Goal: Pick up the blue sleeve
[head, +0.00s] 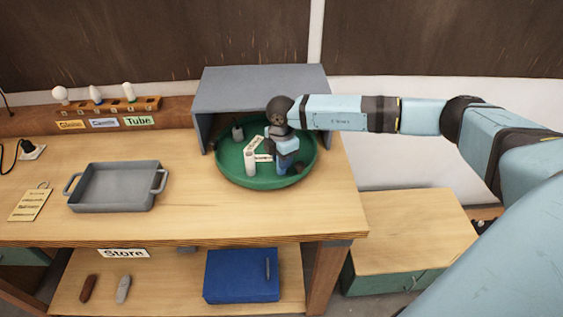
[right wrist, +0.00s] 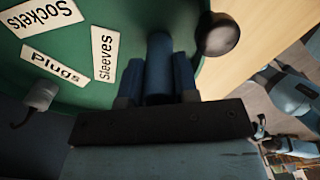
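The blue sleeve (right wrist: 158,65) is a plain cylinder in the middle of the right wrist view. My right gripper (right wrist: 158,85) has one finger on each side of it, close against it, and looks shut on it. In the head view the right gripper (head: 284,147) points down over the right part of the round green tray (head: 232,180), and some blue (head: 282,167) shows below it. Whether the sleeve touches the tray is hidden. A "Sleeves" label (right wrist: 104,54) lies beside the gripper. My left gripper is not in view.
A grey shelf (head: 262,80) stands over the tray's back. A pale upright piece (head: 250,162) stands close left of the gripper. "Sockets" (right wrist: 45,22) and "Plugs" (right wrist: 57,66) labels lie on the tray. A grey pan (head: 115,187) is left; bare tabletop lies between.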

